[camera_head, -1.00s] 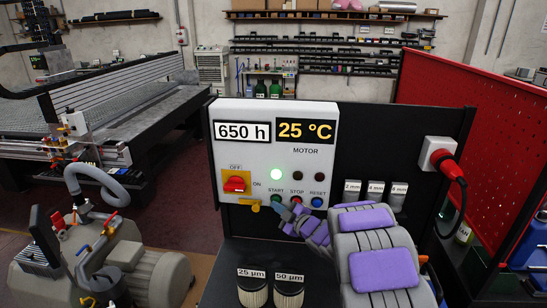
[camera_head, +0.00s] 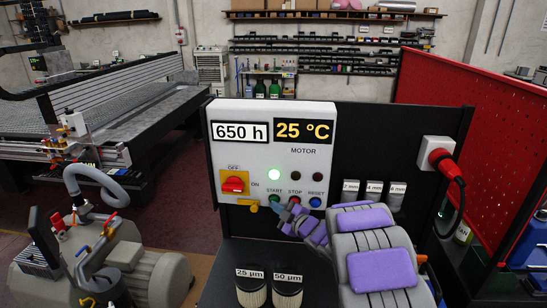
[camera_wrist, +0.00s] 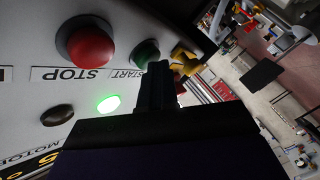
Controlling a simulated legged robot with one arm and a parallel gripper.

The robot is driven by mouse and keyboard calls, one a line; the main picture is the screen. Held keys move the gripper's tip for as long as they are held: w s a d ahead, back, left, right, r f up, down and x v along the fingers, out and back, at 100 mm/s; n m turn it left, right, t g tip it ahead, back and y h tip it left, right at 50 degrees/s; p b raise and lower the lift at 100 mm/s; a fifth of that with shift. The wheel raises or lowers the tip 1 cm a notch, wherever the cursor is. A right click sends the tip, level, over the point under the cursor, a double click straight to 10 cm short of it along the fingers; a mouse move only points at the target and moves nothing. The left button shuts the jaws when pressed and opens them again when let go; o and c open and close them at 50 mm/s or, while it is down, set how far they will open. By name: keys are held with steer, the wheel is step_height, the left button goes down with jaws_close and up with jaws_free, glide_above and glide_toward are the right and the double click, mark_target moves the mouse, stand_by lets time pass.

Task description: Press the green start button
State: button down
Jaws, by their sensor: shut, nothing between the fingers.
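My gripper (camera_wrist: 158,72) is shut and empty. In the head view my gripper (camera_head: 282,210) reaches the panel from the lower right, its tips at the start button's lower right edge. I cannot tell whether the tips touch the button or whether it is pushed in. A green lamp (camera_head: 275,174) above it is lit.
The red stop button (camera_head: 295,201) and blue reset button (camera_head: 315,202) are close on the right. A red and yellow rotary switch (camera_head: 234,184) is on the left. Two filter canisters (camera_head: 251,297) stand below. A red plug with a cable (camera_head: 443,160) is at the right.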

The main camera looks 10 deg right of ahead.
steer(key=shift+w+a+r, duration=0.15)
steer(key=shift+w+a, duration=0.2)
steer(key=shift+a, duration=0.25)
steer(key=shift+d, duration=0.1)
steer(key=shift+s+d, duration=0.45)
steer(key=shift+s+a, duration=0.1)
steer(key=s, duration=0.1)
steer(key=s+a+b, duration=0.1)
steer(key=s, duration=0.1)
steer(key=s+a, duration=0.1)
steer(key=s, duration=0.1)
steer(key=shift+s+b, duration=0.25)
steer(key=shift+b, duration=0.1)
steer(key=shift+d, duration=0.15)
stand_by(0.3)
